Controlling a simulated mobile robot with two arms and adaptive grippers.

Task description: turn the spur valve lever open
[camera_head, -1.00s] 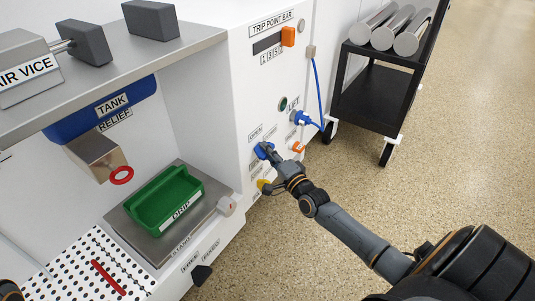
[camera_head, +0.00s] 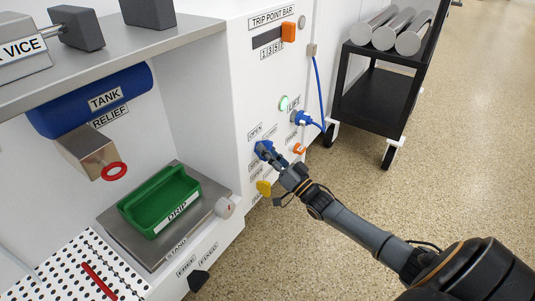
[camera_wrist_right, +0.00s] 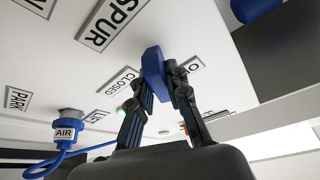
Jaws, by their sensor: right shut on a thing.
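The blue spur valve lever (camera_head: 262,147) is on the white panel front, beside the OPEN label (camera_head: 255,133). My right gripper (camera_head: 268,154) is shut on it. In the right wrist view the lever (camera_wrist_right: 153,70) stands between the two fingers (camera_wrist_right: 158,92). The SPUR label (camera_wrist_right: 113,22) is at upper left there, the CLOSED label (camera_wrist_right: 121,81) left of the lever, and a partly hidden label starting with O (camera_wrist_right: 194,65) right of it. The fingers cover part of the lever, so its exact angle is hard to tell. My left gripper is out of view.
A lit green lamp (camera_head: 284,103) and a blue AIR plug with hose (camera_head: 299,118) sit above the lever. A yellow handle (camera_head: 264,188) is below, an orange knob (camera_head: 299,149) to the right.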

